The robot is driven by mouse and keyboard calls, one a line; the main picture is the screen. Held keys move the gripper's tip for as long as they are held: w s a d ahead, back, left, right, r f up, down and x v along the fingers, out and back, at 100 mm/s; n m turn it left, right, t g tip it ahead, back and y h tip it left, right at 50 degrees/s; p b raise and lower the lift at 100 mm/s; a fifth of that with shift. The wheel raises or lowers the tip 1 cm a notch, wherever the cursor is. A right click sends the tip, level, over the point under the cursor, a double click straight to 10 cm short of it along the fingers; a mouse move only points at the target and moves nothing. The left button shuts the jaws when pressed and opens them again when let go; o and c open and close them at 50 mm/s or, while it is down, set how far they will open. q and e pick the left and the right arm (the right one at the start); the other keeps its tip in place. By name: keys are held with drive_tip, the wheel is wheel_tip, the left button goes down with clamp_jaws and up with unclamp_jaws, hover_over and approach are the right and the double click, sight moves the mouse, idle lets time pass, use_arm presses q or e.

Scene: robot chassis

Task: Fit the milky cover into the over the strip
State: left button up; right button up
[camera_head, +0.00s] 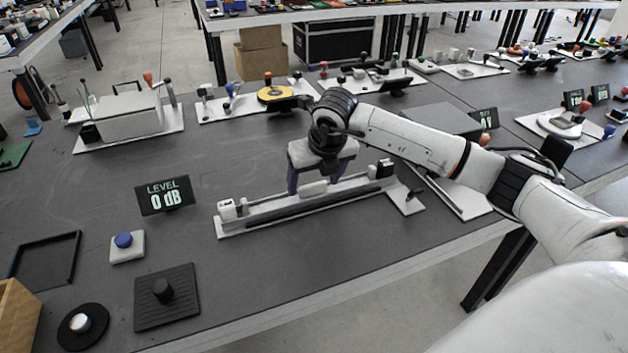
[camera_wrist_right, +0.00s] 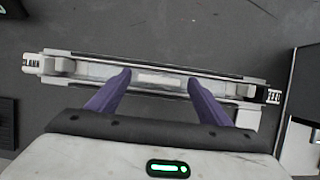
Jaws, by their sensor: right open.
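A long narrow fixture on a pale base plate (camera_head: 232,229) lies on the grey table, with small white and dark end blocks. A dark strip (camera_head: 320,203) runs along its front side. A long pale piece, likely the milky cover (camera_head: 270,204), lies along the fixture behind the dark strip; I cannot tell how it is seated. My right gripper (camera_head: 316,183) is open above the middle of the fixture, its purple fingers pointing down. In the right wrist view its fingertips (camera_wrist_right: 160,81) stand apart around a short whitish block (camera_wrist_right: 158,78) midway along. My left gripper is out of view.
A black LEVEL 0 dB display (camera_head: 165,197) stands left of the fixture. A blue-button box (camera_head: 127,246), a dark knob plate (camera_head: 166,297) and an empty black tray (camera_head: 45,260) lie front left. A grey box (camera_head: 130,113) stands behind. Bare table lies between display and fixture.

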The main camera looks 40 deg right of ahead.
drive_tip(key=v, duration=1.1)
drive_tip(key=shift+s+r, duration=0.2)
drive_tip(key=shift+r, duration=0.1)
